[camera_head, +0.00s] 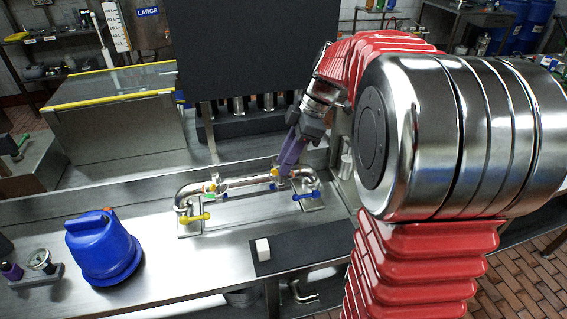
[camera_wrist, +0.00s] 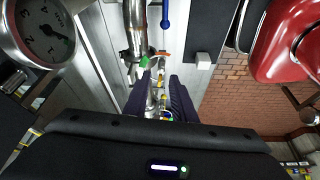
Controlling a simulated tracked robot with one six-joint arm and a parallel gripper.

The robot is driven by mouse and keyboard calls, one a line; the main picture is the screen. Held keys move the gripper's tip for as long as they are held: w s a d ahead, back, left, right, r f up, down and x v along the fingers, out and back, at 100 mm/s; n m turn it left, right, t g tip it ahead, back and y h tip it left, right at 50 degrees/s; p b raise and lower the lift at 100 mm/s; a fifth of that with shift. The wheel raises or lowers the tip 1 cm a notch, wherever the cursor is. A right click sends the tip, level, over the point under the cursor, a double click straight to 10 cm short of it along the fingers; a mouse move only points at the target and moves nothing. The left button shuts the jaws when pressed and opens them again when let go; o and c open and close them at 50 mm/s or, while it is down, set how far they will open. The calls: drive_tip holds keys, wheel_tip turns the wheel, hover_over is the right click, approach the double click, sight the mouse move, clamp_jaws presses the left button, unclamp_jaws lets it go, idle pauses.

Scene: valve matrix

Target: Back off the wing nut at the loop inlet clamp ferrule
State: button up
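A shiny steel pipe loop (camera_head: 245,182) lies on the steel counter. It has a yellow-handled valve (camera_head: 193,217) at its left and a blue-handled valve (camera_head: 307,195) at its right. My gripper (camera_head: 285,170) has purple fingers, pointing down at the right part of the loop. In the wrist view the fingers (camera_wrist: 159,88) are apart, with pipe fittings visible in the gap. A small gold fitting (camera_wrist: 160,72) shows just past the fingertips, near green and orange parts; I cannot tell whether it is the wing nut. Contact with it cannot be told.
A blue rounded container (camera_head: 102,250) stands on the counter at left, near a small gauge (camera_head: 40,261). A white block (camera_head: 262,249) sits on a dark mat (camera_head: 300,245) at the front edge. A dark panel (camera_head: 240,50) rises behind the loop.

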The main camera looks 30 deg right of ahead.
drive_tip(key=v, duration=1.2)
drive_tip(key=shift+r, duration=0.1)
drive_tip(key=s+f+m+h, duration=0.35)
drive_tip(key=f+m, duration=0.35)
drive_tip(key=m, duration=0.5)
drive_tip(key=s+a+f+m+t, duration=0.2)
drive_tip(key=s+a+f+t, duration=0.1)
drive_tip(key=s+a, duration=1)
drive_tip(key=a+t+h, duration=0.1)
drive_tip(key=a, duration=0.2)
